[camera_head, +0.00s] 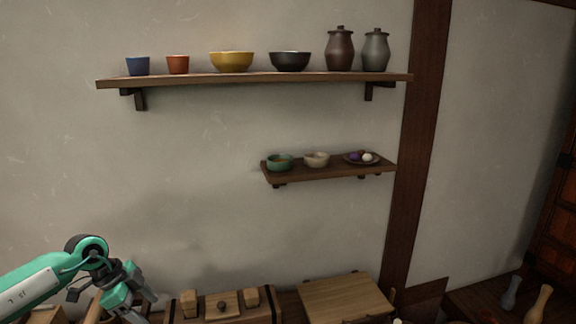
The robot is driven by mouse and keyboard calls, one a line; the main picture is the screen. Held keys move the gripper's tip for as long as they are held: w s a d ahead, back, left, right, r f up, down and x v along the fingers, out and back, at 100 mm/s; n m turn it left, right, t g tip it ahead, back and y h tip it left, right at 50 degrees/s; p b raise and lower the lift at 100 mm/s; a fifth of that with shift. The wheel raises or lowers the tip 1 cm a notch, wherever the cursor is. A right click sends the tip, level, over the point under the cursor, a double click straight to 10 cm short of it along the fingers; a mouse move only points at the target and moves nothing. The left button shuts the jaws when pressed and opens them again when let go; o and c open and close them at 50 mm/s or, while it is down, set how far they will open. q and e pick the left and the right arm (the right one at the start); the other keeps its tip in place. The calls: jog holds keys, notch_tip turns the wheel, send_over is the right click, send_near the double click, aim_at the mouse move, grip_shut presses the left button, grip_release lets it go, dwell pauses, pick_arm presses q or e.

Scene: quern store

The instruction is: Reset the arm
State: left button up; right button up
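My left arm comes in from the lower left, green and white. Its gripper (136,296) hangs low, pointing down and to the right, in front of the wall and beside a wooden box. The fingers are small and partly overlapping, so I cannot tell whether they are open or shut. I see nothing clearly held in it. My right arm and gripper are not in view.
An upper shelf (200,80) bears cups, bowls and two lidded jars. A smaller shelf (330,173) bears two bowls and a plate. Below stand a wooden box (266,309) with blocks and a wooden chest (345,297). Two vases (538,304) stand lower right.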

pick_arm(q)
jog(key=s+d+m+t+h, duration=0.15)
jog(key=d+m+h, duration=0.45)
jog(key=d, duration=1.2)
jog(key=s+d+r+n+t+h, duration=0.1)
jog(key=d+r+n+t+h, duration=0.5)
jog(key=d+r+t, duration=0.15)
jog(key=s+a+f+n+t+y, duration=0.2)
jog(key=s+a+f+n+y, duration=0.2)
jog(key=a+f+n+y, duration=0.35)
jog(key=s+a+f+n+t+y, duration=0.2)
jog(key=s+a+f+n+y, duration=0.2)
jog(key=a+f+n+y, duration=0.4)
jog(key=s+f+m+g+y, duration=0.1)
jog(key=s+f+g, duration=0.4)
jog(key=s, duration=0.5)
jog(key=s+f+m+g, duration=0.1)
jog(key=s+f+g, duration=0.45)
jog(key=s, duration=0.55)
notch_tip(320, 180, down, 29)
jog(key=g, duration=0.2)
jog(key=s+a+f, duration=0.3)
jog(key=s+f, duration=1.7)
jog(key=f, duration=0.1)
jog(key=shift+g, duration=0.45)
